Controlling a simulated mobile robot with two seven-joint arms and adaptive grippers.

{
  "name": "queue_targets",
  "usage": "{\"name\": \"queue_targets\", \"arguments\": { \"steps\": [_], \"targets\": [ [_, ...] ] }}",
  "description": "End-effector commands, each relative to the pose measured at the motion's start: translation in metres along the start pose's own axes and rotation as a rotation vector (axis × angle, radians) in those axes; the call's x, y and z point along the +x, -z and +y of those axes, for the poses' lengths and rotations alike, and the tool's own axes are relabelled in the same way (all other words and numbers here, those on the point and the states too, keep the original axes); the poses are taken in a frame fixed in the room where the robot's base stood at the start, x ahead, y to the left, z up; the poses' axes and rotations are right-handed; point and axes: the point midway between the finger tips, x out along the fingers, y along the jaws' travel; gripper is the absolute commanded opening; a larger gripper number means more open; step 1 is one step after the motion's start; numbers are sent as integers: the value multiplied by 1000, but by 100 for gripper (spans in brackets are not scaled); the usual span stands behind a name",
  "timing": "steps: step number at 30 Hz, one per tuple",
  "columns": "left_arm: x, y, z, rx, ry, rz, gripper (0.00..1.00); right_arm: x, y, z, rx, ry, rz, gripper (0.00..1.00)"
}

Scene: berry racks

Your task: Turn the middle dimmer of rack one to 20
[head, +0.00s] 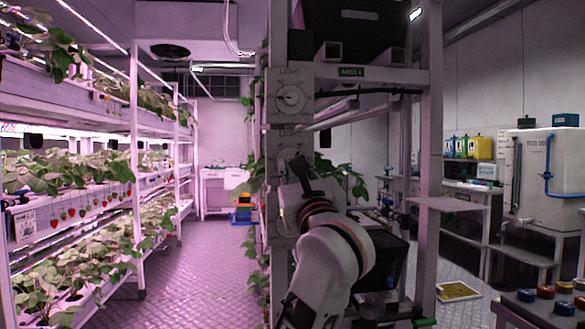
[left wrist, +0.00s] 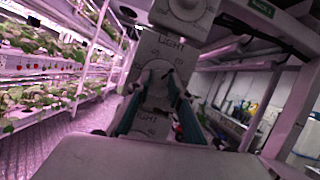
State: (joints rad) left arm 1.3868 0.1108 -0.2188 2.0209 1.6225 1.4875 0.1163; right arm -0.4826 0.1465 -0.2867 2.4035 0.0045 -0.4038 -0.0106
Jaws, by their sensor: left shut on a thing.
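The post of rack one carries a column of light dimmers under a green sign (head: 351,72). The top dimmer (head: 291,98) is a round pale knob on a square plate, clear of my arm. The middle dimmer's plate (head: 286,139) is below it, with its knob mostly hidden by my left gripper (head: 301,172). In the left wrist view my left gripper (left wrist: 158,78) has its two fingers on either side of the middle dimmer's knob and is shut on it. The knob's pointer and scale are too blurred to read. A lower plate (left wrist: 146,143) is partly covered. My right gripper is out of view.
Planted strawberry racks (head: 75,190) line the left side, with a clear aisle (head: 205,270) between. Right of the post are a shelf (head: 440,204), a white tank (head: 550,170) and a bench with coloured knobs (head: 545,305).

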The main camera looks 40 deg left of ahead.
Motion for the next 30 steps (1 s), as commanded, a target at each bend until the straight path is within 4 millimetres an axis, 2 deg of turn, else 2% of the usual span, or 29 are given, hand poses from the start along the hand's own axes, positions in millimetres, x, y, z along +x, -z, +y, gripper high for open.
{"name": "queue_targets", "arguments": {
  "steps": [9, 30],
  "targets": [
    [0, 0, -4, -280, -116, 3, 0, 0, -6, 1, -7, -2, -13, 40],
    [2, -6, -9, -898, -370, 1, 0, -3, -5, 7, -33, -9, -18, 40]
  ]
}}
